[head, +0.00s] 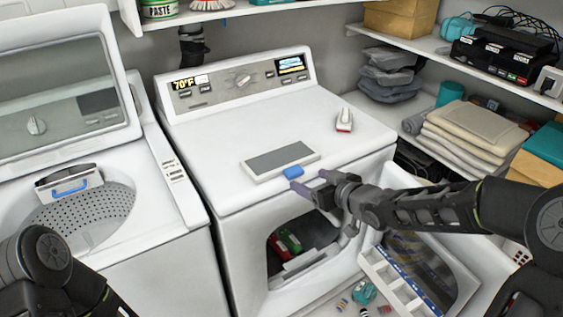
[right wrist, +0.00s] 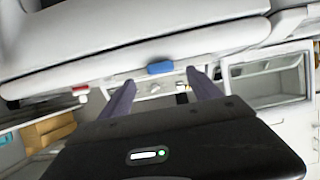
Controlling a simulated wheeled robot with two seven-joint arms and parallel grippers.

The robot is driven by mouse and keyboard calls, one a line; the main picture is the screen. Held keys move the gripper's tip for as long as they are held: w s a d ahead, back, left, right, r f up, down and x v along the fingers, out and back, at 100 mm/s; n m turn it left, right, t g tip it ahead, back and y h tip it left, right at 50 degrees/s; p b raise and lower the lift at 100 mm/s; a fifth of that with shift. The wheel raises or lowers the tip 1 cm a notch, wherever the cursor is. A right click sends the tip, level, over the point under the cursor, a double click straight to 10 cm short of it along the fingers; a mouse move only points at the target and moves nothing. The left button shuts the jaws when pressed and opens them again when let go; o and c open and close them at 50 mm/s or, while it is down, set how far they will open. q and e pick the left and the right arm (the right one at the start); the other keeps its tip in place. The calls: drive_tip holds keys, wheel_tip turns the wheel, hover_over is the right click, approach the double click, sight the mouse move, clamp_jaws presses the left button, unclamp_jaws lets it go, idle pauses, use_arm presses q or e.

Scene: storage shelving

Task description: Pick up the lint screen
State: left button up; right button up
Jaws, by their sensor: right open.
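The lint screen (head: 279,161) is a flat grey panel in a pale frame with a blue handle (head: 293,172). It lies on top of the white dryer (head: 225,130), its handle near the front edge. My right gripper (head: 311,181) is open, its two fingers pointing at the handle from the front right. In the right wrist view the blue handle (right wrist: 160,67) shows between and just beyond the open fingertips (right wrist: 158,79); I see no contact. The grey panel is not clear there. Only my left arm shows, at the lower left; its gripper is out of view.
A small white and red item (head: 344,120) stands on the dryer top. An open washer (head: 120,220) is at the left. Shelves with folded towels (head: 470,135) are at the right.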

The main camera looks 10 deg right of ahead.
sight(297, 174)
drive_tip(key=x, duration=0.5)
drive_tip(key=shift+w+a, duration=0.1)
drive_tip(key=shift+r, duration=0.1)
drive_tip(key=shift+c, duration=0.2)
idle(0.4)
drive_tip(key=c, duration=1.5)
